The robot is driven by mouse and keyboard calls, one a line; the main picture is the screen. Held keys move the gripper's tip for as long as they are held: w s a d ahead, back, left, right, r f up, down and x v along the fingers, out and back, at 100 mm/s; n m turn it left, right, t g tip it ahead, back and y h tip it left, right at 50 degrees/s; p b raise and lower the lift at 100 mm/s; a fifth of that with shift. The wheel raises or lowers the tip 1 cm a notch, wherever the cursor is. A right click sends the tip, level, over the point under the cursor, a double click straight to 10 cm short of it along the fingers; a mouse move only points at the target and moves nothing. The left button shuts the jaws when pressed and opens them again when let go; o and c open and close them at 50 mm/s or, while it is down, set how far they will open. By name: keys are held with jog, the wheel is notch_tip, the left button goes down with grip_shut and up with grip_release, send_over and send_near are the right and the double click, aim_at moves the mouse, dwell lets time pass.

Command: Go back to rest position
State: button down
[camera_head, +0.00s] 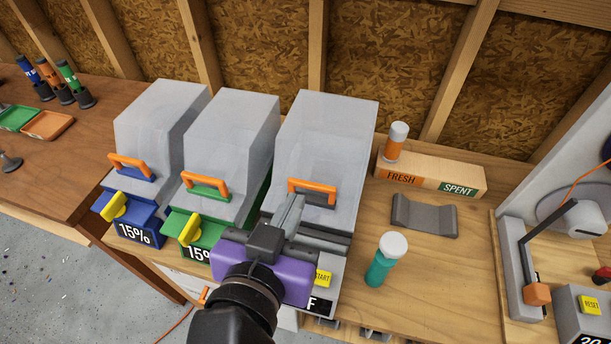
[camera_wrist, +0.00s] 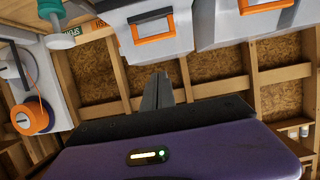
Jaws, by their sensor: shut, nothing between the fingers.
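My gripper (camera_head: 291,212) is shut and empty. Its grey fingers and purple wrist are in front of the right-hand grey machine (camera_head: 330,140), covering part of its front, below its orange handle (camera_head: 312,186). In the wrist view the closed fingers (camera_wrist: 158,88) point up the picture, with a grey machine front and its orange handle (camera_wrist: 151,25) beyond them. Nothing is between the fingers. Whether the fingers touch the machine cannot be told.
Two more grey machines, blue-based (camera_head: 158,130) and green-based (camera_head: 232,140), stand left. A white-capped teal bottle (camera_head: 380,270) stands right of my gripper. Behind it are a grey cradle (camera_head: 424,215) and a FRESH/SPENT block (camera_head: 433,172) with an orange bottle (camera_head: 395,143).

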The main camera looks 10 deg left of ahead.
jog(key=shift+s, duration=0.1)
jog(key=a+r+n+t+y, duration=0.2)
jog(key=a+r+n+y, duration=0.25)
jog(key=a+y, duration=0.2)
jog(key=s+d+f+m+h, duration=0.1)
jog(key=s+d+f, duration=0.4)
jog(key=d, duration=0.6)
jog(key=s+d+f+m+g+h, duration=0.1)
jog(key=s+d+f+h, duration=0.2)
jog(key=s+d+f, duration=0.3)
jog(key=s+d+f+m+h, duration=0.2)
jog(key=s+d+f, duration=0.3)
jog(key=s+d, duration=0.6)
jog(key=d, duration=0.7)
jog(key=shift+s+f, duration=0.35)
jog(key=shift+s, duration=0.05)
